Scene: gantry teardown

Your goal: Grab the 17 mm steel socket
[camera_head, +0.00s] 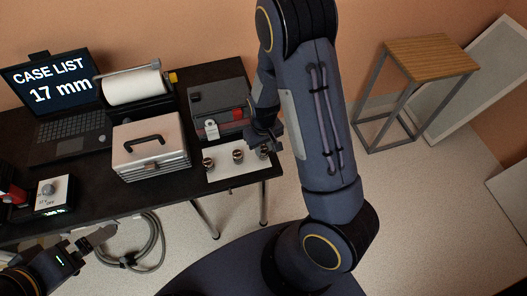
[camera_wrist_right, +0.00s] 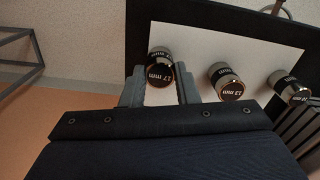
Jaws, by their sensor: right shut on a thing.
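The 17 mm steel socket (camera_wrist_right: 160,66) has a dark band with "17 mm" in white and stands on a white mat (camera_wrist_right: 205,45). In the head view it is the rightmost socket (camera_head: 263,150), partly covered by my gripper. My right gripper (camera_wrist_right: 161,88) is shut on it, one finger on each side; in the head view the gripper (camera_head: 268,143) is at the mat's right end. A socket marked "13 mm" (camera_wrist_right: 227,84) and a third socket (camera_wrist_right: 288,88), its label hard to read, stand beside it. My left gripper (camera_head: 98,238) is low at the left, away from the sockets.
A silver case (camera_head: 150,147) with a black handle stands left of the mat. Behind the mat is a grey box (camera_head: 218,97) with a red part. A laptop (camera_head: 55,95) reads "CASE LIST 17 mm". A paper roll (camera_head: 134,87) stands behind the case. The mat lies at the table's right edge.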

